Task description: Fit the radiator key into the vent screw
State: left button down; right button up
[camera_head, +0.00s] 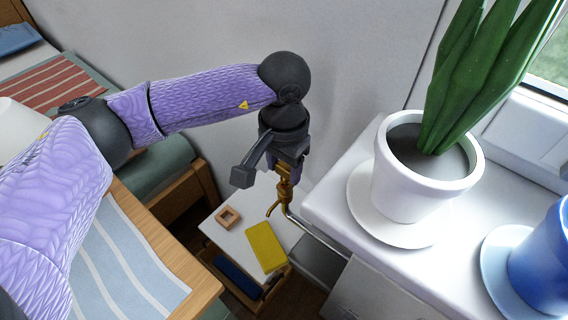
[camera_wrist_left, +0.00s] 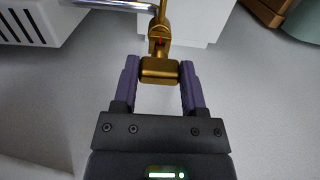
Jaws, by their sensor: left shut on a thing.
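My left gripper (camera_head: 287,165) points down beside the wall and is shut on a brass-coloured radiator key (camera_head: 285,188). In the left wrist view the key's thick block (camera_wrist_left: 160,70) sits between the two purple fingers (camera_wrist_left: 159,66), and its narrower part runs up to a chrome pipe (camera_wrist_left: 112,5). The chrome pipe also shows in the head view (camera_head: 318,237), running right from the brass parts. A small red spot shows on the brass in the wrist view. I cannot make out the vent screw apart from the brass parts, or whether the key touches it. My right gripper is not in view.
A white windowsill (camera_head: 330,205) with a potted plant (camera_head: 428,190) and a blue pot (camera_head: 543,262) stands close on the right. Below are a yellow book (camera_head: 266,247) and a small wooden frame (camera_head: 228,217) on a white surface. A wooden table (camera_head: 178,262) is at lower left.

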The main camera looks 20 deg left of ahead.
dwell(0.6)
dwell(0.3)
pick_arm(q)
jog(key=shift+f+b, duration=0.15)
jog(key=shift+b, duration=0.15)
jog(key=shift+f, duration=0.15)
jog(key=shift+f, duration=0.15)
jog(key=shift+f+b, duration=0.35)
jog(key=shift+b, duration=0.15)
dwell(0.3)
